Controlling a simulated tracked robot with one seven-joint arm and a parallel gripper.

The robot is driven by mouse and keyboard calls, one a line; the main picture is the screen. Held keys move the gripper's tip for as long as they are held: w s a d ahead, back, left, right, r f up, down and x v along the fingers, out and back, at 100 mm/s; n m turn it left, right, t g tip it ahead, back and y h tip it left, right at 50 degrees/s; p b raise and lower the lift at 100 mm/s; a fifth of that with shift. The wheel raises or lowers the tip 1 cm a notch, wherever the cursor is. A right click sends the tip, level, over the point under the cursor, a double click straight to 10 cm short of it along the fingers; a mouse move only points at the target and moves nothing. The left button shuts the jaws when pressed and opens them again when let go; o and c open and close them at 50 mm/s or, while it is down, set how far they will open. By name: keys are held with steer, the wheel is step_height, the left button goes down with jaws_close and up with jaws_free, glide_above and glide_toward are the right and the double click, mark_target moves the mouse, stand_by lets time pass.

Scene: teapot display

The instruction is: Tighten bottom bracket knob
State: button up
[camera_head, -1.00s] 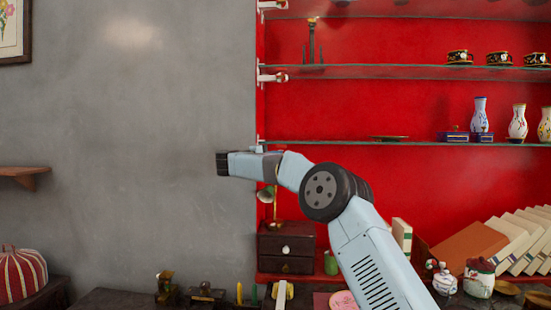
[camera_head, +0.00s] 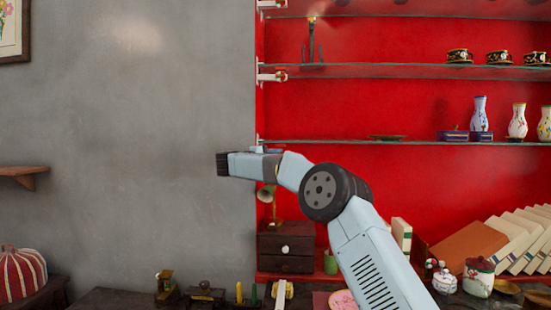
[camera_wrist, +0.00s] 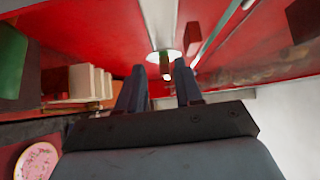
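The shelf brackets sit along the left edge of the red cabinet: the top bracket (camera_head: 271,4) and the middle bracket (camera_head: 272,77) show clearly in the head view. The bottom bracket (camera_head: 261,141) is mostly hidden behind my arm's end. In the wrist view, a small knob-like piece (camera_wrist: 165,66) with a pale base (camera_wrist: 154,57) lies just beyond my gripper (camera_wrist: 159,68), roughly between the fingertips. The two dark fingers are apart, with a gap around that piece. I cannot tell whether either finger touches it.
Glass shelves (camera_head: 400,142) carry vases (camera_head: 479,114) and cups (camera_head: 498,58). Below are a small dark drawer box (camera_head: 286,248), leaning books (camera_head: 520,240) and jars (camera_head: 478,278). Open space lies left of my gripper, before the grey wall (camera_head: 140,150).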

steer(key=shift+s+a+r, duration=0.1)
steer(key=shift+r, duration=0.05)
steer(key=v, duration=1.3)
steer(key=shift+s+a, duration=0.2)
